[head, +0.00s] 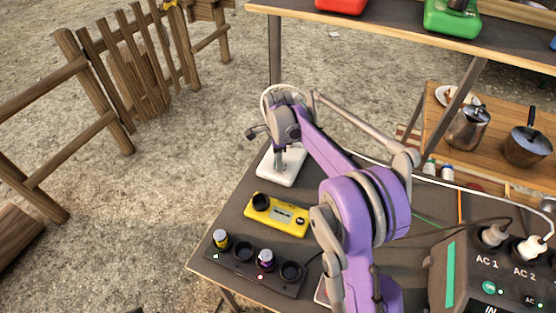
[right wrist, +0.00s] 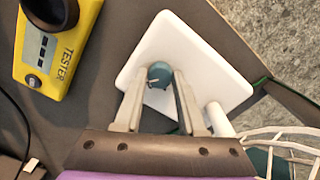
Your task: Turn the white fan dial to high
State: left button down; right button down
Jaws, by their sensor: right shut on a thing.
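The white fan stands on the dark table, its flat white base (head: 270,170) near the far left edge in the head view. In the right wrist view the base (right wrist: 205,55) fills the upper middle, with a round teal dial (right wrist: 160,73) on it. My right gripper (head: 279,168) reaches down over the base. In the right wrist view its two fingertips (right wrist: 158,80) are closed on either side of the dial. The dial's setting cannot be read. The fan's wire cage (right wrist: 290,145) shows at lower right there. My left gripper is not in view.
A yellow tester (head: 277,215) lies beside the fan base. A black battery tray (head: 254,267) sits at the table's near left corner. A power station (head: 480,275) with plugged cables stands at right. A shelf (head: 400,30) with red and green containers is behind.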

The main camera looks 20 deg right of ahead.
jog(key=shift+m, duration=1)
jog(key=c, duration=0.5)
grip_release()
notch_tip(320, 180, up, 11)
jog(key=p, duration=0.1)
jog(key=shift+f, duration=0.1)
